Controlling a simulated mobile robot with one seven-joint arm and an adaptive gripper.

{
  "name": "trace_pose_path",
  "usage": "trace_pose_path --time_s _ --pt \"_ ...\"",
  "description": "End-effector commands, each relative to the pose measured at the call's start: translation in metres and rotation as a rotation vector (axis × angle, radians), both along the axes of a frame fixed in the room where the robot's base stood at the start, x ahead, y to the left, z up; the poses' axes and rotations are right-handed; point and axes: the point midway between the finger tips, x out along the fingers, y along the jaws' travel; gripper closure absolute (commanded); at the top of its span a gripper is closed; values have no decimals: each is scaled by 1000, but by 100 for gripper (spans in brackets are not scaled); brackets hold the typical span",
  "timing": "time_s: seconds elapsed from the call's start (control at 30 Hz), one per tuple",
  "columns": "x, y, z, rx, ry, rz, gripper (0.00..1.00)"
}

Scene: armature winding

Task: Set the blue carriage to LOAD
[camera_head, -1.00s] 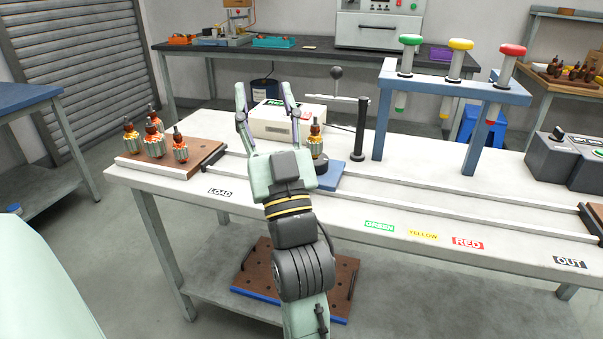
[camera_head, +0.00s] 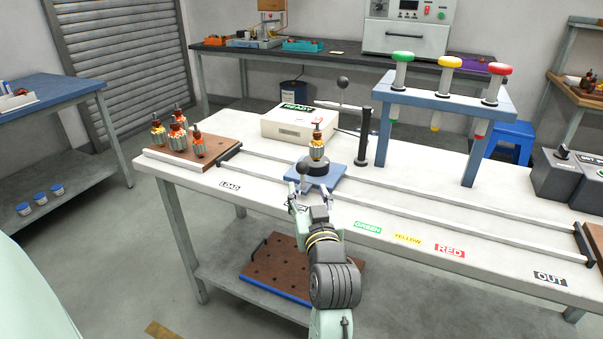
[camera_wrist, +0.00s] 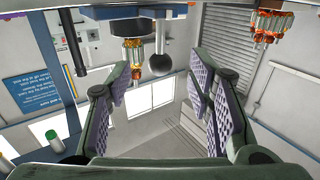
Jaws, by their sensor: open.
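The blue carriage (camera_head: 333,180) sits on the rails of the white bench, right of the LOAD label (camera_head: 230,187). It carries an upright copper-wound armature (camera_head: 317,150) on a dark round base. A dark ball knob (camera_head: 303,168) shows at the carriage's front left; in the wrist view a dark knob (camera_wrist: 160,63) lies ahead between the fingers. The armature (camera_wrist: 132,48) appears upside down there. My gripper (camera_head: 311,195) is open and empty at the carriage's near side; its open fingers also show in the wrist view (camera_wrist: 158,88). It partly hides a bench label below the carriage.
A brown board (camera_head: 218,155) with several armatures stands at the left rail end. Behind the carriage are a white READY box (camera_head: 300,124) and a black post (camera_head: 363,138). A blue rack (camera_head: 450,97) with green, yellow and red handles stands right. The rails toward LOAD look clear.

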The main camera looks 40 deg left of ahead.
Motion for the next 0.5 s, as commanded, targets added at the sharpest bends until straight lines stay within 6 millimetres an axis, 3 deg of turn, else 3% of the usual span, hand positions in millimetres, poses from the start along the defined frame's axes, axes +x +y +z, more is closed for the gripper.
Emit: trace_pose_path --time_s 0.3,0.5 --pt "40 45 4 3 0 2 53" --pt "54 60 2 2 -1 2 53"
